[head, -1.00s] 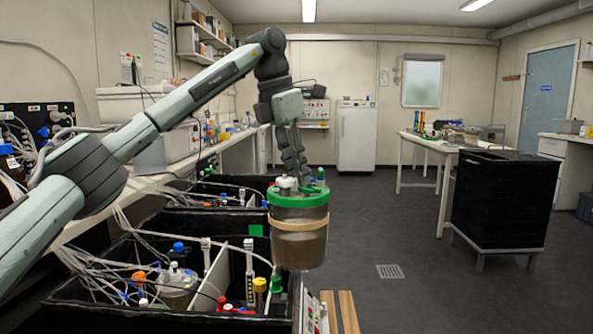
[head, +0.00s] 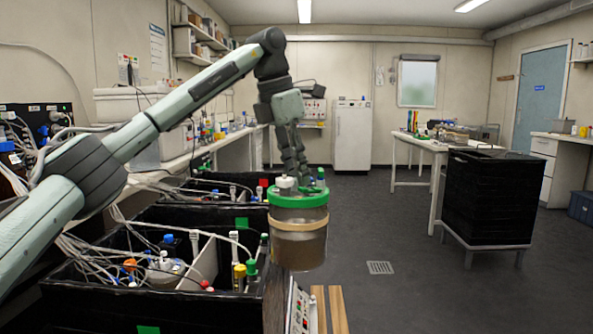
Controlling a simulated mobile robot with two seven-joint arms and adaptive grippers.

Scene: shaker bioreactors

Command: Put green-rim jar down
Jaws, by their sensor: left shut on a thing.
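The green-rim jar (head: 299,248) hangs upright in the middle of the head view. It has a green ring at the top, a tan band around it and a brownish lower part. My left gripper (head: 293,178) comes down from above and is shut on the jar at its lid, where fittings partly hide the fingertips. The jar is in the air in front of the right side of the black bins, with the grey floor behind it. My right gripper is not in view.
A near black bin (head: 100,303) holds tubes, bottles and coloured caps; more black bins stand behind it. Wooden strips (head: 329,309) lie below the jar. A black box on a stand (head: 489,200) and a white table (head: 428,143) are at the right. Floor between is clear.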

